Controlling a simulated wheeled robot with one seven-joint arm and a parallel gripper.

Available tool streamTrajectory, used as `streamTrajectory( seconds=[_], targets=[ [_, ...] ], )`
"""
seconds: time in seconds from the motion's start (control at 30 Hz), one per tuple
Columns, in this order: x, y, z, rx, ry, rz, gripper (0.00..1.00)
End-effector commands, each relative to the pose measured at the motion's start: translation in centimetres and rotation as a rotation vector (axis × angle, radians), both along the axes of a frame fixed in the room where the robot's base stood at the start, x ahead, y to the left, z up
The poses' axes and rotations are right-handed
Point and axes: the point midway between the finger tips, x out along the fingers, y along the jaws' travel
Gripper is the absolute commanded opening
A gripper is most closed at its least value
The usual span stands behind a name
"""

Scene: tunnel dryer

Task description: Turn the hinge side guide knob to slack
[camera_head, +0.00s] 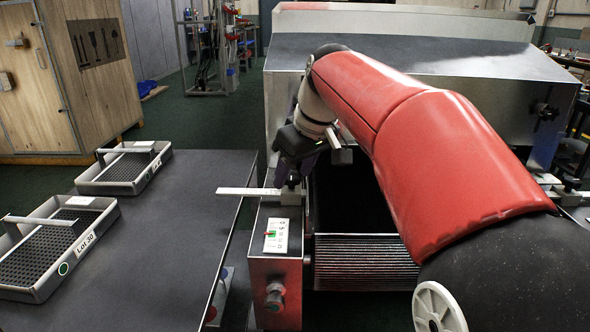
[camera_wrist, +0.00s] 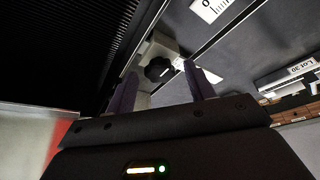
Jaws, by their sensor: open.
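A black lobed guide knob (camera_wrist: 158,69) with a white mark sits on a pale block beside the dark dryer opening in the wrist view. My gripper (camera_wrist: 160,72) is open, its two purple fingers on either side of the knob. I cannot tell whether they touch it. In the head view my gripper (camera_head: 291,172) points down over the block at the left of the opening, and hides most of the knob. A white scale strip (camera_head: 247,191) sticks out left from this block.
The metal dryer hood (camera_head: 400,58) rises behind my gripper. A front post carries a printed card (camera_head: 277,236) and another knob (camera_head: 274,296). The dark table (camera_head: 165,240) at left holds two perforated trays (camera_head: 125,188) (camera_head: 62,285) at its far left; its middle is clear.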

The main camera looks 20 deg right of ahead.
Motion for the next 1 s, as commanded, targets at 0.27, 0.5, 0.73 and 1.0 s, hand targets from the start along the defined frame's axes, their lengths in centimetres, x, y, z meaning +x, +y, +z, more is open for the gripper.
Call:
streamTrajectory(
  seconds=[0.27, 0.5, 0.73, 1.0],
  targets=[
    [-1.1, -0.7, 3.4, -0.001, -0.005, -0.001, 0.54],
    [-2.3, -1.3, 6.5, 0.000, -0.002, -0.002, 0.54],
    [-2.6, -1.4, 7.2, 0.000, 0.000, -0.001, 0.54],
    [-2.6, -1.4, 7.1, 0.000, 0.000, 0.000, 0.54]
  ],
)
